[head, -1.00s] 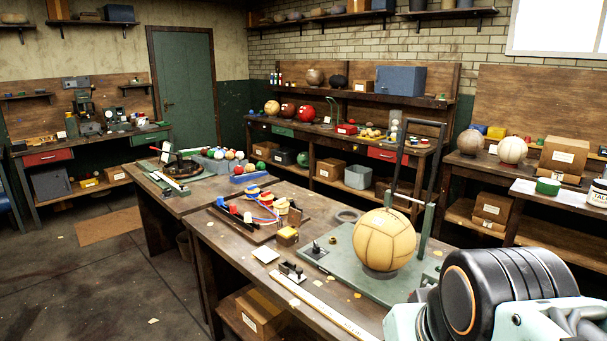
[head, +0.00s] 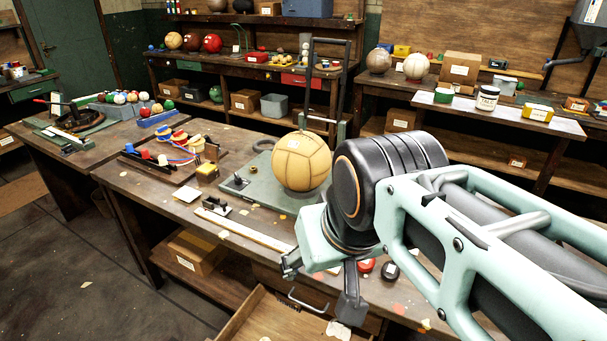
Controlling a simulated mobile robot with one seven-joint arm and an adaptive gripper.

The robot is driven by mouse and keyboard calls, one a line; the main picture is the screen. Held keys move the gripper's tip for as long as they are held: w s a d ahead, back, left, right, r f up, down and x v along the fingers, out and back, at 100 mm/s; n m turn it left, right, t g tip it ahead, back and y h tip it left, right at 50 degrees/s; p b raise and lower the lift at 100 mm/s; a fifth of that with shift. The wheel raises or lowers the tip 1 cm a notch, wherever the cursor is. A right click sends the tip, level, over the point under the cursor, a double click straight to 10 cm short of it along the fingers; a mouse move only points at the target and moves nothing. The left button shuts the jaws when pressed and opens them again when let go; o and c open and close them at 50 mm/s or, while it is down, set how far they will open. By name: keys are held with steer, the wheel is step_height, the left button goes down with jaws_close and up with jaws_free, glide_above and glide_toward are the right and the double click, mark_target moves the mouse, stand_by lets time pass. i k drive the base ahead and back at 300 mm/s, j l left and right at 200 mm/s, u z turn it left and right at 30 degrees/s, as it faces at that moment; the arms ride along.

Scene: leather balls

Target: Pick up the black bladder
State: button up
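My gripper (head: 320,288) hangs at the front edge of the near workbench, pointing down, with its two dark fingers spread apart and nothing seen between them. A larger black rounded thing (head: 242,6) sits on the top shelf of the back bench. I cannot tell whether either is the black bladder. My arm hides part of the bench.
A tan panelled ball (head: 302,162) rests on a green plate (head: 240,186) behind the gripper. A drawer (head: 262,318) stands open below the bench edge. A tray of coloured spools (head: 150,168) and a long pale ruler (head: 243,231) lie left.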

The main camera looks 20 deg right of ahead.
mark_target(389, 272)
steer(key=l+z, duration=0.35)
steer(key=z, duration=0.15)
steer(key=k+l+z, duration=0.1)
steer(key=l+z, duration=0.25)
steer(key=z, duration=0.15)
steer(key=l+z, duration=0.3)
steer(key=z, duration=0.2)
steer(key=i, duration=0.05)
